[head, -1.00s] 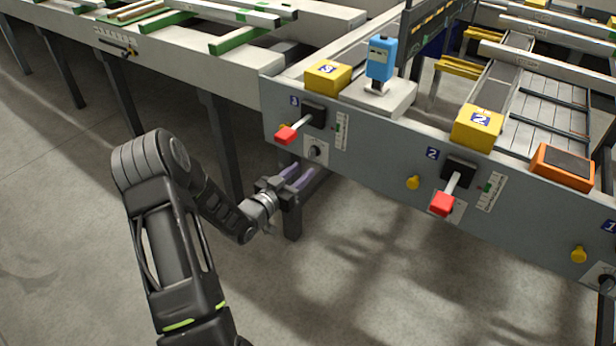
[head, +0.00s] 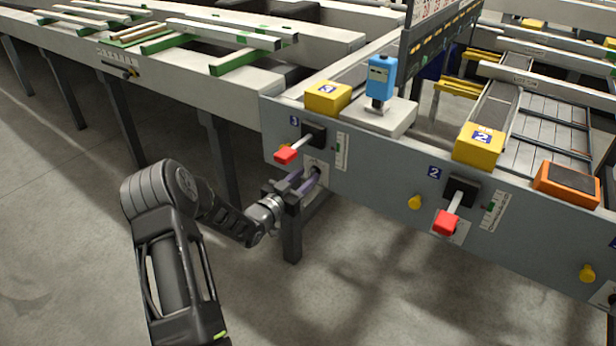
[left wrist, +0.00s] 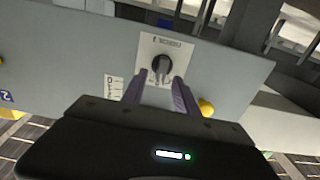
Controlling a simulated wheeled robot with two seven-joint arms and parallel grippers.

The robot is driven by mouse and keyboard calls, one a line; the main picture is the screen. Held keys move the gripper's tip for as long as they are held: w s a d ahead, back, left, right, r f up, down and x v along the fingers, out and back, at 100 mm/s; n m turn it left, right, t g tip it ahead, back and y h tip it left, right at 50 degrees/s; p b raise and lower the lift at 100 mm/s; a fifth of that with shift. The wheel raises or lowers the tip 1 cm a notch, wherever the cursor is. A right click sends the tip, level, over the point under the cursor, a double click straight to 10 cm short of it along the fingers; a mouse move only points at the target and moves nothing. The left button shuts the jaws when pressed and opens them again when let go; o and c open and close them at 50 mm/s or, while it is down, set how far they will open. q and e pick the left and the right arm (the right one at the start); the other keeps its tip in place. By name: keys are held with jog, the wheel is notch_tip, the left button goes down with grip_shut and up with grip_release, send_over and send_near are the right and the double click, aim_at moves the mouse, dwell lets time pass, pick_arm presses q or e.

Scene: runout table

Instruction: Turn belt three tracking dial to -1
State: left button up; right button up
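The belt three tracking dial (left wrist: 162,66) is a black knob on a white plate with a printed scale. In the left wrist view its setting is too small to read. In the head view the dial (head: 316,170) sits below the red-tipped lever by the 3 label, partly hidden by my fingers. My left gripper (head: 306,178) points at the dial, its purple fingers close to the panel. In the left wrist view the fingers (left wrist: 160,84) are apart, one on each side of the knob's lower part, with nothing seen between them. Contact cannot be told. My right gripper is not in view.
The red lever (head: 287,155) sticks out just above my left fingers. A yellow button (left wrist: 207,107) is beside the dial plate. The belt two lever (head: 447,222) is farther right on the grey panel (head: 375,180). A dark table leg (head: 291,240) stands below.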

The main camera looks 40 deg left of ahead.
pick_arm(q)
jog(key=shift+w, duration=0.9)
jog(key=shift+c, duration=0.4)
grip_shut()
